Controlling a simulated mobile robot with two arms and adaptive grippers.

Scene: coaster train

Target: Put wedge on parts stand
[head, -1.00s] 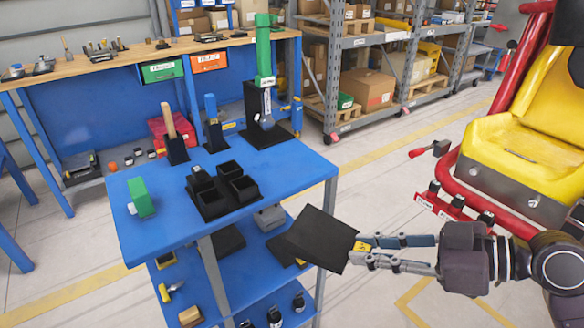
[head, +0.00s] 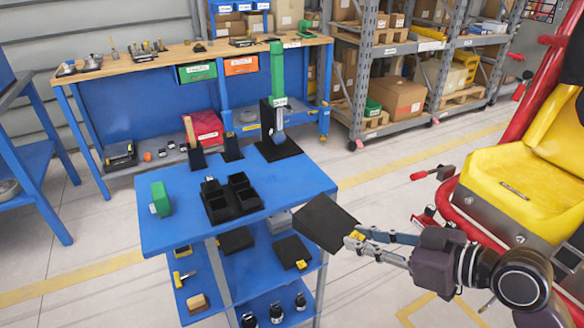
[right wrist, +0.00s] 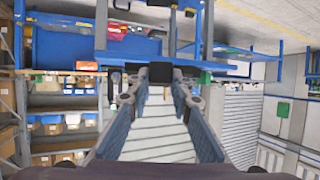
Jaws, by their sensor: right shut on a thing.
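A flat black wedge (head: 322,222) with a yellow mark is held out at the tips of my right gripper (head: 358,240). The gripper is shut on its near right edge. The wedge is at the right front corner of the blue parts stand (head: 290,182) and overlaps that corner in the head view. I cannot tell its exact height above the top. In the right wrist view the two fingers (right wrist: 160,85) show, with a dark piece at their tips. My left gripper is not in view.
The stand's top holds a black bin block (head: 232,205), a green block (head: 161,196) and black tool holders (head: 278,148) at the back. A similar black plate (head: 291,251) lies on its lower shelf. The top's right front area is bare. A yellow seat (head: 515,185) stands right.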

